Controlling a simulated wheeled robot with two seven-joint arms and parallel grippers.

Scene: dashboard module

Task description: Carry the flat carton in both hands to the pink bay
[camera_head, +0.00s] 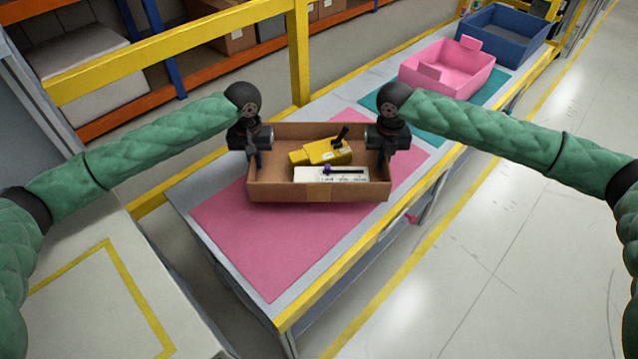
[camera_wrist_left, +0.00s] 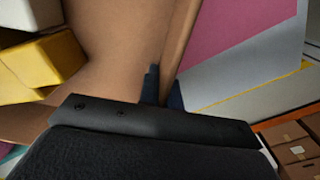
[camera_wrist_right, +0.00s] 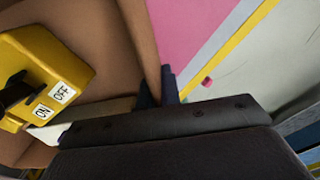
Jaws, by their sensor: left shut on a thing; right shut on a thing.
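The flat carton (camera_head: 318,190) is an open brown cardboard box. It holds a yellow switch box (camera_head: 318,153) with a black lever and a white slider module (camera_head: 331,174). My left gripper (camera_head: 255,160) is shut on the carton's left wall, which shows between its fingers in the left wrist view (camera_wrist_left: 163,88). My right gripper (camera_head: 386,157) is shut on the right wall, also seen in the right wrist view (camera_wrist_right: 158,88). The carton appears over the pink bay (camera_head: 262,243), a pink mat on the table. Whether its bottom touches the mat is unclear.
A teal mat (camera_head: 380,101) lies behind, with a pink bin (camera_head: 448,70) on it. A blue bin (camera_head: 503,36) stands farther back. A yellow post (camera_head: 298,55) rises by the table's far-left side. The pink mat's front part is bare.

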